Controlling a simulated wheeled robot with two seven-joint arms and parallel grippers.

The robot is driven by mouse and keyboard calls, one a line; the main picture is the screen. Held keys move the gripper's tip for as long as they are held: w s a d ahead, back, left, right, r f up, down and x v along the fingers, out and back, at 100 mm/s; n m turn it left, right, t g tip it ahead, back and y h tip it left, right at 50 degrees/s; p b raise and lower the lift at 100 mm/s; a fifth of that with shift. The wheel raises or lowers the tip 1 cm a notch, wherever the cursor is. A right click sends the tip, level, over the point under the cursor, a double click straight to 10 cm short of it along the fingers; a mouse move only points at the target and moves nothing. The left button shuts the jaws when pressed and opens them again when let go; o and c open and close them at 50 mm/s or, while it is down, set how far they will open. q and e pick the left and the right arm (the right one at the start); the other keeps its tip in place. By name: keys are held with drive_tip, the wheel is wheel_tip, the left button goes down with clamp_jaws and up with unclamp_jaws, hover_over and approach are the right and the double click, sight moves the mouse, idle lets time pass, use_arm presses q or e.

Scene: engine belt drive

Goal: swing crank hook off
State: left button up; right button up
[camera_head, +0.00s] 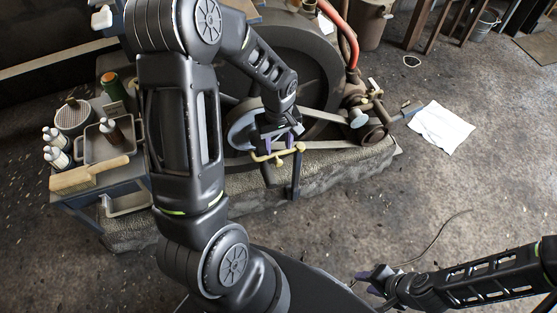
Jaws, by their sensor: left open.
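My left gripper (282,142) reaches down from above at the belt drive, its purple-tipped fingers open. A brass-coloured bar with rounded knobs (263,158), which looks like the crank hook, lies just below the fingertips, in front of a grey pulley wheel (237,130). I cannot tell whether the fingers touch the bar. A dark upright post (296,176) stands by the bar's right end. My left forearm and hand hide part of the pulley and the large flywheel (318,62) behind it. My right gripper (368,281) is low at the right, away from the engine, its finger gap unclear.
A flat belt (330,144) runs right to a small pulley (374,134) with brass fittings. A side table (140,178) at the left holds bottles, a tray and a wooden-backed brush (88,176). A white sheet (441,127) lies on the floor.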

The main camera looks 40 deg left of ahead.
sight(278, 161)
use_arm(q)
drive_tip(key=shift+f, duration=0.15)
wheel_tip(278, 161, down, 8)
drive_tip(key=shift+r+b, duration=0.2)
drive_tip(key=shift+b, duration=0.45)
clamp_jaws()
idle(0.3)
idle(1.0)
